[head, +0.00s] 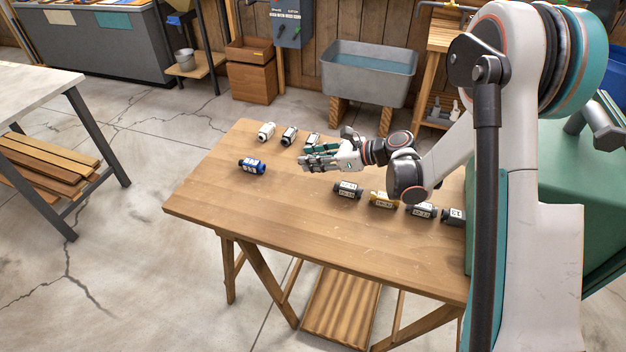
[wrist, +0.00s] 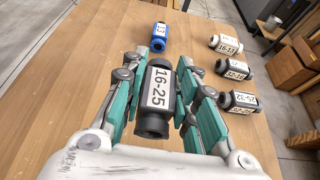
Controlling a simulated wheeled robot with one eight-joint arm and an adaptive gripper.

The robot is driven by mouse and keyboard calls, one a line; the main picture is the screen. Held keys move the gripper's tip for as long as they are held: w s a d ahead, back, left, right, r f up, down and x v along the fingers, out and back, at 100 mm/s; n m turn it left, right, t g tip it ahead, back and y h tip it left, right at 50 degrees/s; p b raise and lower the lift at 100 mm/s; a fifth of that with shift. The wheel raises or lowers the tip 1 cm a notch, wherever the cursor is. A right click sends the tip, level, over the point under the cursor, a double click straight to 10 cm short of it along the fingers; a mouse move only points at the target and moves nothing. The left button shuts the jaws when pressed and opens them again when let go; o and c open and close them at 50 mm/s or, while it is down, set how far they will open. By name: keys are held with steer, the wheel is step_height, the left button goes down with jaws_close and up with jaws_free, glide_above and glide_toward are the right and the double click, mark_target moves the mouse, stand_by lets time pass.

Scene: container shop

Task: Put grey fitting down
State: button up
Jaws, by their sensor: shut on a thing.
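My gripper (head: 322,161) is over the wooden table (head: 235,205). In the wrist view, its teal fingers (wrist: 160,95) are shut on a dark grey fitting (wrist: 157,97) with a white label reading 16-25. The fitting lies lengthwise between the fingers with its open end toward the wrist. In the head view the fingers mostly hide it, and I cannot tell whether it touches the tabletop.
A blue fitting (head: 252,166) lies left of my gripper. Several fittings, one yellow (head: 383,199), line the near right. The front left tabletop is clear.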

mark_target(313, 186)
step_height(313, 186, down, 6)
steer(key=shift+f+b, duration=0.1)
steer(key=shift+b, duration=0.95)
steer(key=shift+s+f, duration=0.1)
steer(key=shift+f, duration=0.4)
steer(key=o, duration=1.1)
steer(key=shift+f, duration=0.1)
steer(key=shift+s, duration=0.1)
